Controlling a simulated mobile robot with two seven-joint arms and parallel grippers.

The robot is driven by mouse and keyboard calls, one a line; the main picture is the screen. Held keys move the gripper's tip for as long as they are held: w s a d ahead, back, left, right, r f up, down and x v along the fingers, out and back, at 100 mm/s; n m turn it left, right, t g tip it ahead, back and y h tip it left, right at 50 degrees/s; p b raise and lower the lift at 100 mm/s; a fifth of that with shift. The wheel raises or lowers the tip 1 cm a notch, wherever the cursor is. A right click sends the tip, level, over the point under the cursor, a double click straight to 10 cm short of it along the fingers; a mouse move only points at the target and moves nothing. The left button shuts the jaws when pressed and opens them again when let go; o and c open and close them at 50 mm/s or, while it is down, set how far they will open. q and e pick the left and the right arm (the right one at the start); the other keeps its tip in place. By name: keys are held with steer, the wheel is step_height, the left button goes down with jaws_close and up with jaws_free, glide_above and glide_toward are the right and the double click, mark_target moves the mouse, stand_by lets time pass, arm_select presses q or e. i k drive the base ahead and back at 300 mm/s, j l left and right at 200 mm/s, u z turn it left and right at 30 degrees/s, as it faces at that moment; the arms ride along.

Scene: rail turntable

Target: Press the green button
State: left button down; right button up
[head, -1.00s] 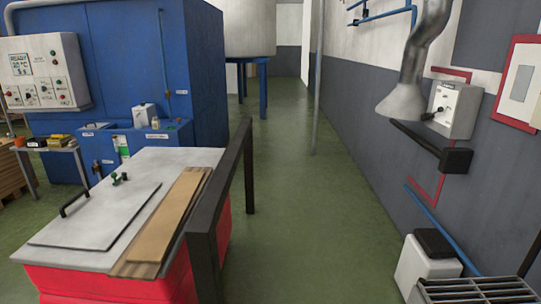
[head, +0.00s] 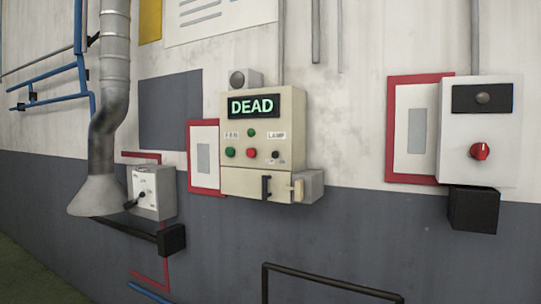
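A cream control box (head: 238,105) hangs on the wall near the middle of the head view, with a lit display reading DEAD (head: 252,106). Below the display is a green round piece (head: 229,152) at the left, with a red one (head: 251,153) beside it. A smaller green round piece (head: 251,132) sits above the red one. I cannot tell for certain which green piece is a button and which a lamp. A small black knob (head: 275,155) is at the right under a LAMP label. Neither of my grippers is in view.
A grey switch box (head: 153,190) and a metal duct (head: 112,100) are at the left. A white box with a red knob (head: 480,151) is at the right. A black rail (head: 330,280) stands in front at the bottom.

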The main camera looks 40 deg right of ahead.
mark_target(230, 151)
steer(key=i+j+z, duration=0.1)
steer(key=z, duration=0.35)
steer(key=i+j+z, duration=0.15)
steer(key=z, duration=0.35)
steer(key=i+j+z, duration=0.25)
steer(key=z, duration=0.2)
steer(key=i+j+z, duration=0.1)
steer(key=j+z, duration=0.15)
steer(key=z, duration=0.25)
steer(key=j+z, duration=0.25)
steer(key=z, duration=0.2)
steer(key=i+j+z, duration=0.1)
steer(key=j+z, duration=0.85)
